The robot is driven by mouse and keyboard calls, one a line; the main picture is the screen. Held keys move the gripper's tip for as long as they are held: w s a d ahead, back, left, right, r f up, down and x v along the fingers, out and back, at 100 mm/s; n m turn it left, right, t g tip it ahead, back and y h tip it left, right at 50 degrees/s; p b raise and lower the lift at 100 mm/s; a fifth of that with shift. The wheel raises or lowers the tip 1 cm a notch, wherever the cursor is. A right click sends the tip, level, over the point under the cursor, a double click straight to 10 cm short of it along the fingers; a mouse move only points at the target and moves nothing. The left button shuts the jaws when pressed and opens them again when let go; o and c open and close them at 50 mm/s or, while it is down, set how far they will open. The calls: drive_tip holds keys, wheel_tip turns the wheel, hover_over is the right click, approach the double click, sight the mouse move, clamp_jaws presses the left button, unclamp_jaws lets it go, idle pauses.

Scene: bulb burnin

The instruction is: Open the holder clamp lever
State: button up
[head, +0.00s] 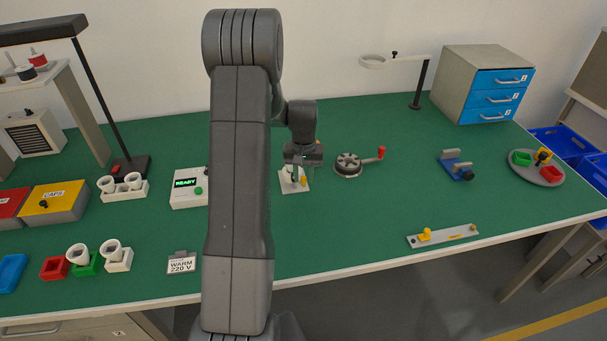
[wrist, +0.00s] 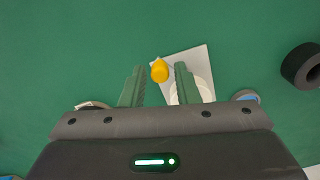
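The holder is a white square base plate (head: 296,184) on the green table, under my gripper in the head view. Its yellow lever end (head: 303,181) stands at the plate's right side. In the wrist view, the yellow lever end (wrist: 159,71) shows between the tips of my two green fingers, with a gap on each side. My gripper (wrist: 160,80) is open. The white plate (wrist: 200,62) lies beneath, and a round white part of the holder is partly hidden by the right finger. I cannot tell whether either finger touches the lever.
A grey round device with a red-knobbed crank (head: 347,164) stands just right of the holder. A white box reading READY (head: 188,190) stands to the left. A blue fixture (head: 457,167) and a grey strip with a yellow lever (head: 443,236) are farther right.

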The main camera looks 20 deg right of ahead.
clamp_jaws()
drive_tip(key=shift+w+d+n, duration=0.1)
drive_tip(key=shift+n, duration=0.2)
drive_tip(key=shift+w+d+n+b, duration=0.1)
drive_tip(key=shift+d+n+b, duration=0.35)
drive_tip(key=shift+n, duration=0.45)
drive_tip(key=n, duration=0.2)
drive_tip(key=n+b, duration=0.1)
drive_tip(key=shift+w+d+n, duration=0.3)
drive_tip(key=shift+w+d, duration=0.1)
drive_tip(key=n, duration=0.1)
drive_tip(key=w+n, duration=0.1)
drive_tip(key=n, duration=0.1)
drive_tip(key=shift+d+b, duration=0.35)
drive_tip(key=shift+w+d+n, duration=0.1)
drive_tip(key=shift+w+n, duration=0.15)
drive_tip(key=shift+n, duration=0.5)
drive_tip(key=shift+w+d+n, duration=0.1)
drive_tip(key=shift+w+n, duration=0.15)
drive_tip(key=shift+n, duration=0.5)
drive_tip(key=shift+r, duration=0.1)
